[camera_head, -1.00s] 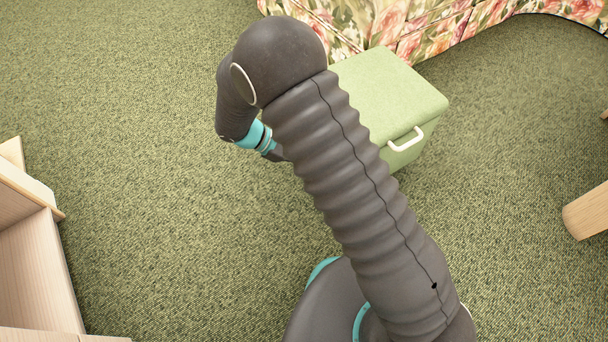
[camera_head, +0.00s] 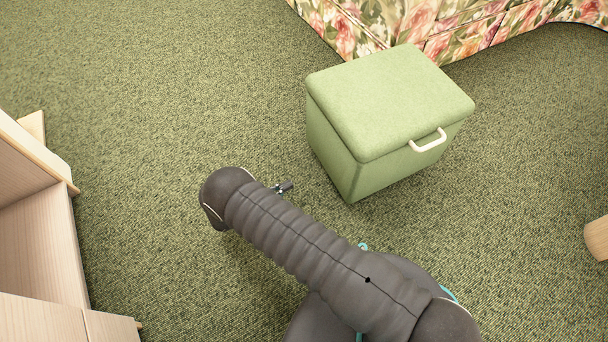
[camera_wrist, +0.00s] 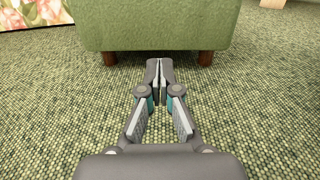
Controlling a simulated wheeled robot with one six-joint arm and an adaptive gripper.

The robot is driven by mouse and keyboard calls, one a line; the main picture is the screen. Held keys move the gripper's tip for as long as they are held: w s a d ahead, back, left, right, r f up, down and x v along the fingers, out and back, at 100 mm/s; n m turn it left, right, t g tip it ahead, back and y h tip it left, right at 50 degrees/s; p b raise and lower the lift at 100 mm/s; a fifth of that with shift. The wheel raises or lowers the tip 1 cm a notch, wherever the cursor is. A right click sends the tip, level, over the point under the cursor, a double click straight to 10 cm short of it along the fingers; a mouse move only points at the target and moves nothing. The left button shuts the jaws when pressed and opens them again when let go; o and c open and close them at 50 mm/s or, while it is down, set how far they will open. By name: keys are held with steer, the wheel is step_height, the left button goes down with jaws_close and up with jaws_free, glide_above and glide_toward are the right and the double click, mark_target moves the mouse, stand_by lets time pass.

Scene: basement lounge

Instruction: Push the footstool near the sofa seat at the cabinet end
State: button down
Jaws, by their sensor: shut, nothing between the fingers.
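The footstool (camera_head: 350,160) is a green padded box with a white handle (camera_head: 428,142) on its right-hand face. It stands upright on the carpet, just in front of the floral sofa (camera_head: 455,28). In the wrist view the footstool's green side (camera_wrist: 155,25) and two short brown legs fill the top middle. My gripper (camera_wrist: 159,65) is shut and empty, low over the carpet, its fingertips pointing at the footstool's underside edge. In the head view my gripper (camera_head: 286,187) shows small, left of the footstool with carpet between them. The sofa also shows in the wrist view (camera_wrist: 35,12).
A light wooden cabinet (camera_head: 40,250) stands at the left edge. A wooden leg or post (camera_head: 598,238) is at the right edge. Open green carpet (camera_head: 160,110) lies between the cabinet and the footstool, and to the footstool's right.

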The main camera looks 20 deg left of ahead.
mark_target(328, 165)
steer(key=x, duration=1.3)
steer(key=shift+w+d+p, duration=0.1)
steer(key=shift+w+p, duration=0.05)
steer(key=shift+p, duration=0.2)
